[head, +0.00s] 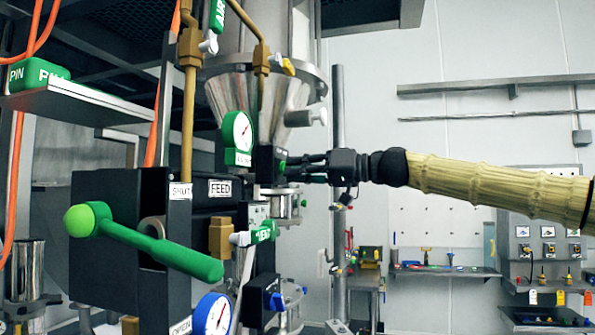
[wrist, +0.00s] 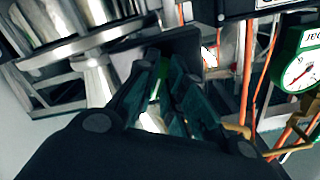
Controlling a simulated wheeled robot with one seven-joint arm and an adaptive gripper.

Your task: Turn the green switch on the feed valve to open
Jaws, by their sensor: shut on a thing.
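My gripper (head: 292,169) reaches in from the right, its fingers pointing left at a black box (head: 267,163) below the steel funnel. It is shut on a small green part (head: 282,167) on that box's right side. In the wrist view the fingers (wrist: 160,85) close around this green part, which they mostly hide. A white FEED label (head: 219,188) sits to the left and lower. A large green lever (head: 150,245) with a ball end slants across the front of a dark housing, between a SHUT label (head: 180,191) above and an OPEN label (head: 180,326) below. My gripper is apart from this lever.
A green-framed gauge (head: 237,132) stands just left of the black box. A green VENT handle (head: 263,232), a blue gauge (head: 212,314) and a blue valve handle (head: 277,301) lie below. A steel post (head: 338,100) rises behind my gripper.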

